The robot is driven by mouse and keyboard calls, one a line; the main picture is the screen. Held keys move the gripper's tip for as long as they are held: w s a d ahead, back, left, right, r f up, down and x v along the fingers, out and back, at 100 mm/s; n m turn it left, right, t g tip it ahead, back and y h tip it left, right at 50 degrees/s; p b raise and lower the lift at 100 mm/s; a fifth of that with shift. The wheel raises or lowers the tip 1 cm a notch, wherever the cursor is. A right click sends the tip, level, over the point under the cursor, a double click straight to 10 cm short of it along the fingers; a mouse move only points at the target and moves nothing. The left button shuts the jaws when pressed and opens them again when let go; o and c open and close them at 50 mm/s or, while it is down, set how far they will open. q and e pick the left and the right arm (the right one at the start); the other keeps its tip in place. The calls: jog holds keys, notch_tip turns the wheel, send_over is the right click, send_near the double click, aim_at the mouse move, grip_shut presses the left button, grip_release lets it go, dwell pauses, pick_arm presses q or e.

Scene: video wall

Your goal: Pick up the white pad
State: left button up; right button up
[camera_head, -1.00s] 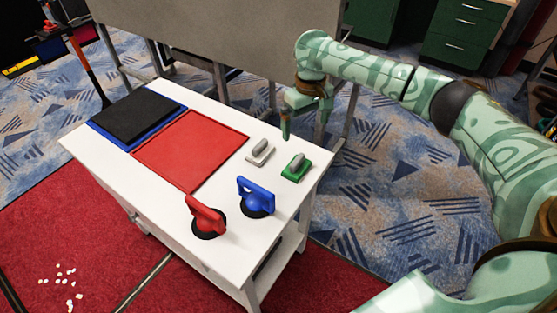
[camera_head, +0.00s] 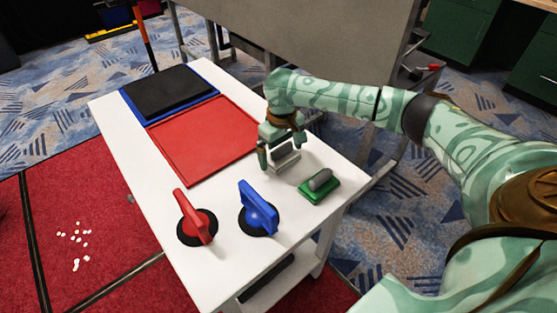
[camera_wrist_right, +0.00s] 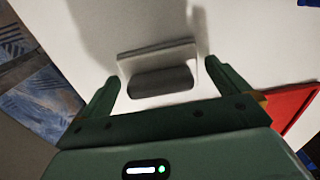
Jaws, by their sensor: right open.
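The white pad (camera_head: 285,160) with its grey handle lies on the white table, partly hidden by my right gripper in the head view. In the right wrist view the pad (camera_wrist_right: 158,53) and its grey handle (camera_wrist_right: 160,82) sit between the two fingers. My right gripper (camera_head: 281,158) is open, pointing down over the pad, with a finger on each side of the handle. In the wrist view the gripper (camera_wrist_right: 157,77) shows a gap between each finger and the handle. My left gripper is not in view.
A green pad (camera_head: 319,187) stands close to the right of the gripper. A blue suction cup (camera_head: 258,212) and a red one (camera_head: 195,220) stand nearer the front. A red tray (camera_head: 203,140) and a black panel (camera_head: 168,91) lie to the left on the white table (camera_head: 148,178).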

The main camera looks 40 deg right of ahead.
jog(key=c, duration=0.7)
jog(key=shift+c, duration=0.6)
jog(key=shift+r, duration=0.1)
